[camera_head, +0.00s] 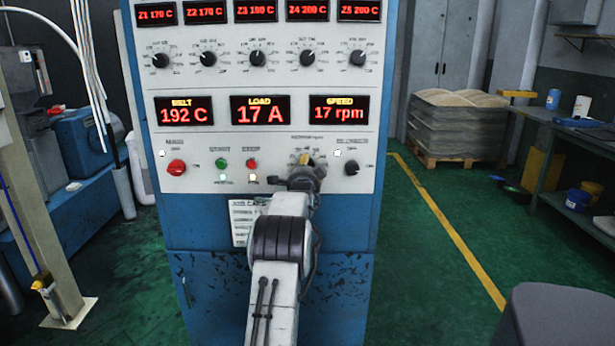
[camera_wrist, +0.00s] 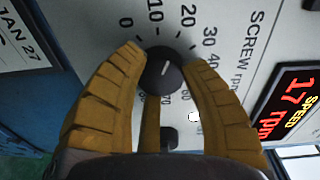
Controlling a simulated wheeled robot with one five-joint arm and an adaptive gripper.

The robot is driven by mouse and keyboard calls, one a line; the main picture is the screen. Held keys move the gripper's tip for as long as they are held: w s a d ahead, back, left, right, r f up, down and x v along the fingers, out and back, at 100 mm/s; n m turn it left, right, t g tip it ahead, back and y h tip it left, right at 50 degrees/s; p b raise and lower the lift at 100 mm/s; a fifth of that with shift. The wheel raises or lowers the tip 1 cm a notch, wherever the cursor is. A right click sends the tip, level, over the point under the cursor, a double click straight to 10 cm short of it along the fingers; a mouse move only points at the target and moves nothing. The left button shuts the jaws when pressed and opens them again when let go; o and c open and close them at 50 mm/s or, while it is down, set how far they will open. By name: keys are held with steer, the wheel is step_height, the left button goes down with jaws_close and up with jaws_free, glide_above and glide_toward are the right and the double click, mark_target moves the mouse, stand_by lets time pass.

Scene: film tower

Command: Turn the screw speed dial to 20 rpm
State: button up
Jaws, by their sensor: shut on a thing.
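The screw speed dial (camera_wrist: 163,71) is a round black knob with a white pointer line, ringed by printed numbers from 0 upward. Its line slants up and right, roughly toward the 20 mark; the exact setting is hard to read. My gripper (camera_wrist: 162,55) has yellow-brown ribbed fingers, shut on the dial from both sides. In the head view my gripper (camera_head: 304,166) reaches the panel's lower row and hides most of the dial. The red SPEED display (camera_head: 338,110) reads 17 rpm; it also shows at the right of the wrist view (camera_wrist: 289,102).
A black knob (camera_head: 352,168) sits right of the gripper. A red knob (camera_head: 176,167), a green button (camera_head: 222,163) and a red button (camera_head: 252,163) sit to its left. MELT (camera_head: 184,111) and LOAD (camera_head: 260,110) displays are above. Open green floor lies right of the cabinet.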

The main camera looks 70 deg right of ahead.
steer(key=shift+m+b, duration=0.4)
steer(key=shift+b, duration=0.15)
steer(key=shift+w+r, duration=0.1)
steer(key=shift+r, duration=0.15)
steer(key=o, duration=1.2)
steer(key=shift+f+b, duration=0.15)
steer(key=shift+b, duration=0.15)
steer(key=v, duration=1.2)
